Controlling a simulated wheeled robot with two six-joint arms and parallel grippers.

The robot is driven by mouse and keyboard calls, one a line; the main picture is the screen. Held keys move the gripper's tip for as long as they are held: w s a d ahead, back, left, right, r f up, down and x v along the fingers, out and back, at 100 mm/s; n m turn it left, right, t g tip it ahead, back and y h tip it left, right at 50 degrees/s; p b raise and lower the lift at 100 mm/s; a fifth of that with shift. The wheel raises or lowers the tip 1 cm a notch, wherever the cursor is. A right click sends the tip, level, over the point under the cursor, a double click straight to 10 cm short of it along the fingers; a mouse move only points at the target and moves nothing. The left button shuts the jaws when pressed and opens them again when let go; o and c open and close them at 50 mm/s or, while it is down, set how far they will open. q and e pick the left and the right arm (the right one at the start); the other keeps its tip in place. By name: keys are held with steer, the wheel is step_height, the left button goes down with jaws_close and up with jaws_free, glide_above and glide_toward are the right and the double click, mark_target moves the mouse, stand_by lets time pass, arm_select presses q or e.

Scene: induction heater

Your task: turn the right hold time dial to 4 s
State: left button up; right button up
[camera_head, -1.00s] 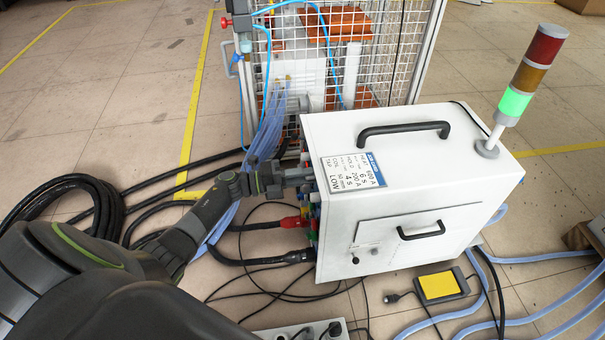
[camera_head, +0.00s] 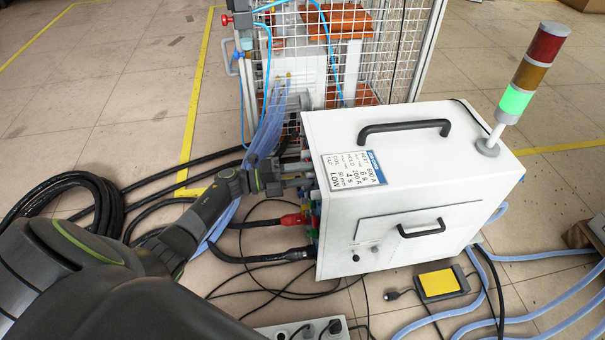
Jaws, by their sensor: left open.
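The white induction heater box (camera_head: 440,195) stands at the centre right. Its control face points left and is seen almost edge-on, so the hold time dials cannot be made out or read. The label (camera_head: 353,169) on its top lists settings, among them 6 s, 200 A, 4 s and LOW. My left gripper (camera_head: 297,177) is open beside the upper part of that control face. Its fingertips are close to the face; whether they touch a dial cannot be told. My right gripper is out of view.
Red (camera_head: 291,220) and black (camera_head: 298,254) connectors with cables plug in low on the control face. A signal tower (camera_head: 514,101) glows green. A mesh cage (camera_head: 345,50) stands behind. Hoses, a yellow pedal (camera_head: 440,283) and a power strip (camera_head: 305,330) lie on the floor.

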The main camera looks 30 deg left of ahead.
arm_select(q)
steer(key=v, duration=1.7)
steer(key=shift+p, duration=0.45)
steer(key=shift+s+a+f, duration=0.1)
